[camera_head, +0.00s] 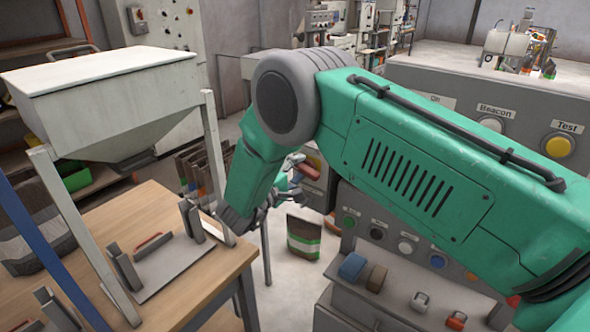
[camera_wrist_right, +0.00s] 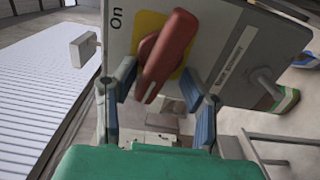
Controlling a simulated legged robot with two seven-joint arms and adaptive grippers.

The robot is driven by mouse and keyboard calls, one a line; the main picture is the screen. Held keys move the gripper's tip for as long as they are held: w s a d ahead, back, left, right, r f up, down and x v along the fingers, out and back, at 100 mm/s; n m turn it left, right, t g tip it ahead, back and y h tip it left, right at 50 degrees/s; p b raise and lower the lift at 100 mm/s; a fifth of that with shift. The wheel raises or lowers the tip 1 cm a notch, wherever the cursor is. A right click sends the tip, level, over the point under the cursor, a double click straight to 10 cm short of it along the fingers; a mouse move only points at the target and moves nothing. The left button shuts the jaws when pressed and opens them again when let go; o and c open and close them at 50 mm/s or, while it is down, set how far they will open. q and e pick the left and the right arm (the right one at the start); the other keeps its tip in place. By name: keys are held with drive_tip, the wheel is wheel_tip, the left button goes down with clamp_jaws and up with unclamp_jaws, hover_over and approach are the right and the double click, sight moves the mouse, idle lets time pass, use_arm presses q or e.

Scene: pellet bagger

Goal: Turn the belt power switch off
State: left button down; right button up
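The switch has a red handle (camera_wrist_right: 168,55) on a yellow plate (camera_wrist_right: 150,25) on a grey box face (camera_wrist_right: 225,40). "On" is printed beside it, and another label on the face is too slanted to read. The red handle (camera_head: 310,171) also shows small in the head view, partly behind my right arm. My right gripper (camera_wrist_right: 160,80) is open, with one finger on each side of the handle's lower part. I cannot tell whether either finger touches it. In the head view the right gripper (camera_head: 291,172) is partly hidden by its own arm. My left gripper is not in view.
A wooden table (camera_head: 215,270) with a hopper (camera_head: 105,95) above it stands at left. A panel with Beacon and Test buttons (camera_head: 559,146) is at right, partly behind my arm. A lower console (camera_head: 400,295) has several buttons and switches. A bag (camera_head: 304,237) stands on the floor.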

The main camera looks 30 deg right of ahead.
drive_tip(key=shift+a, duration=0.15)
drive_tip(key=v, duration=1.2)
drive_tip(key=shift+d+f, duration=0.1)
drive_tip(key=shift+d, duration=0.1)
